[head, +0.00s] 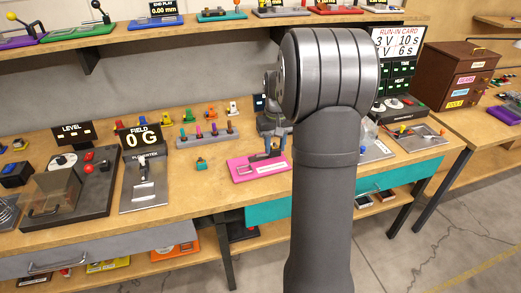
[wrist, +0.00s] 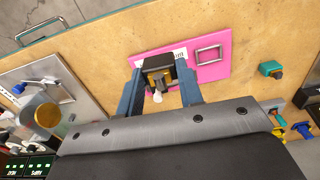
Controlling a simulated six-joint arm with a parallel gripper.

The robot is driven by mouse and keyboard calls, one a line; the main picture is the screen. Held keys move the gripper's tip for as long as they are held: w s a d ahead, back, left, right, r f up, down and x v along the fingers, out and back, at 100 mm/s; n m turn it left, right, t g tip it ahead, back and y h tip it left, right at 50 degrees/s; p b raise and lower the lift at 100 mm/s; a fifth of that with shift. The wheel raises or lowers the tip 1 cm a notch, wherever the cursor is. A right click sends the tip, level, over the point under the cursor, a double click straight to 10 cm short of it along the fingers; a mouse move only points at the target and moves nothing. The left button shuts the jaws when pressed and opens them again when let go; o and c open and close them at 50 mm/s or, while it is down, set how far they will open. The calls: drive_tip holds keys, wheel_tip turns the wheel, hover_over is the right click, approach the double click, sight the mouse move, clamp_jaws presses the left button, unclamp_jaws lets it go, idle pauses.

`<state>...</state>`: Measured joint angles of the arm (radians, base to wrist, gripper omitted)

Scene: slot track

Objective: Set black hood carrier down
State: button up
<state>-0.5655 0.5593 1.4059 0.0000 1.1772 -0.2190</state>
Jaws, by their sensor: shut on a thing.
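My gripper (wrist: 160,82) is shut on the black hood carrier (wrist: 157,63), a small black block with a brownish-yellow face and a white tip below, between the two blue-grey fingers in the wrist view. It is over the left part of a pink plate (wrist: 222,40), partly covering a white label there. I cannot tell whether the carrier touches the plate. A silver rectangular frame (wrist: 199,54) sits on the plate to its right. In the head view my gripper (head: 275,143) is above the pink plate (head: 240,174); my arm hides much nearby.
In the head view a grey rack (head: 207,138) with several coloured pegs stands behind the plate. A small teal piece (head: 201,164) lies to its left, and the field meter board (head: 143,190) is further left. Bare wood lies in front of the teal piece.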

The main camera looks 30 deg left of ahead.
drive_tip(key=s+a, duration=0.8)
drive_tip(key=s, duration=0.2)
drive_tip(key=s+a+f, duration=0.1)
drive_tip(key=a+f, duration=0.1)
drive_tip(key=a, duration=0.1)
drive_tip(key=s+a+f, duration=0.2)
drive_tip(key=a+f, duration=0.1)
drive_tip(key=s+a+f, duration=0.1)
drive_tip(key=a+f, duration=0.1)
drive_tip(key=a, duration=0.1)
drive_tip(key=shift+s+a+f, duration=0.15)
drive_tip(key=shift+s+a, duration=0.2)
drive_tip(key=shift+s+a+f, duration=0.15)
drive_tip(key=shift+a+f, duration=0.2)
drive_tip(key=shift+f, duration=1.85)
drive_tip(key=shift+f, duration=0.2)
drive_tip(key=o, duration=0.9)
drive_tip(key=shift+o, duration=0.2)
